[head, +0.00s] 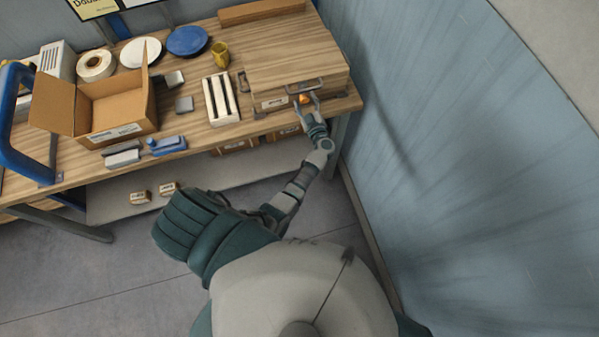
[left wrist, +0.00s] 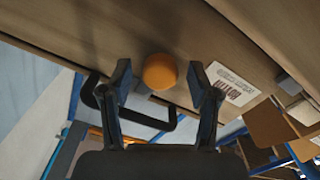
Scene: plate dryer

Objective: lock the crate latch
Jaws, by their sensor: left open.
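The wooden crate (head: 296,66) sits shut at the right end of the workbench, with its front toward me. An orange latch knob (head: 304,99) is on its front face. My left gripper (head: 307,104) is open at the crate's front, with its fingers on either side of the knob. In the left wrist view the round orange knob (left wrist: 160,71) lies between the two open fingertips of my left gripper (left wrist: 158,76), with gaps on both sides. A dark handle (left wrist: 140,118) shows behind the fingers. Whether the latch is locked cannot be told. My right gripper is not in view.
The blue-grey wall (head: 450,140) stands close on the right. On the workbench (head: 195,135) are an open cardboard box (head: 115,105), a white rack (head: 220,98), a yellow mug (head: 220,54), a white plate (head: 141,52) and a blue plate (head: 187,41).

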